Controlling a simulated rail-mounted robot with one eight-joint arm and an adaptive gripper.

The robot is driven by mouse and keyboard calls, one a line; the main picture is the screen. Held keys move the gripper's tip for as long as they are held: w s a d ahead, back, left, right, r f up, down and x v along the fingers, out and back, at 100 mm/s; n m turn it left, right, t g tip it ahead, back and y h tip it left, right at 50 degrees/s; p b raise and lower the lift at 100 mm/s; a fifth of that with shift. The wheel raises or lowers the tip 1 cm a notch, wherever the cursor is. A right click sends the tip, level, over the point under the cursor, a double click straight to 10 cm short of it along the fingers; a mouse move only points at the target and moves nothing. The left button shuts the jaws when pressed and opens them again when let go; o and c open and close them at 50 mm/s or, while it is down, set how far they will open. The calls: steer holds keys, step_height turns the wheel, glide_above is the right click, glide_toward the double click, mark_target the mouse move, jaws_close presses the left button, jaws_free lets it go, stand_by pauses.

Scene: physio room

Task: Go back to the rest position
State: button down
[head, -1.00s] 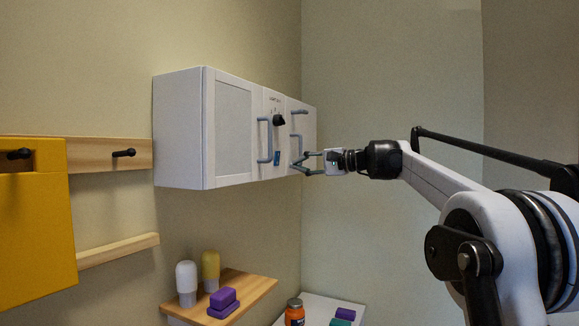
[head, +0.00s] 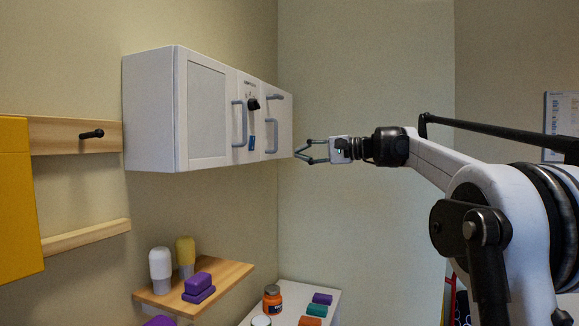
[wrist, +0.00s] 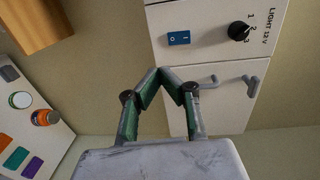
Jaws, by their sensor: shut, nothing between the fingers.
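My gripper (head: 297,154) is at the end of my outstretched arm, in the middle of the head view. Its fingers meet at the tips and hold nothing. It shows just right of the white wall cabinet (head: 150,112), apart from the cabinet's grey handles (head: 271,136). In the wrist view the gripper's green-padded fingers (wrist: 168,76) come together at the tips. Beyond them are the cabinet front with a blue switch (wrist: 179,38), a black knob (wrist: 239,31) marked LIGHT 12V, and a handle.
Below the cabinet, a wooden shelf (head: 228,276) bears two bottles and purple blocks (head: 199,287). A white surface (head: 294,296) holds an orange jar (head: 272,299) and coloured blocks. A wooden peg rail (head: 75,136) is at left. The wall right of the cabinet is bare.

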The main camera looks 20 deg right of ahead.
steer(key=s+a+f+n+g+h+b, duration=0.1)
steer(key=s+a+f+g+h+b, duration=0.15)
steer(key=s+a+f, duration=0.6)
steer(key=s+a+f+n+g+h+b, duration=0.1)
steer(key=s+a+f+n+h+b, duration=0.2)
steer(key=s+f, duration=0.95)
steer(key=s+d+f+n+h+b, duration=0.1)
steer(key=s+f+h, duration=0.3)
steer(key=s+f, duration=0.9)
steer(key=s+d+f+n+h+b, duration=0.2)
steer(key=s+d+f+h, duration=0.1)
steer(key=s+f, duration=0.9)
step_height(320, 180, down, 4)
steer(key=shift+s+r+h, duration=0.2)
steer(key=shift+s+h, duration=0.2)
steer(key=shift+h, duration=0.15)
steer(key=shift+t, duration=0.25)
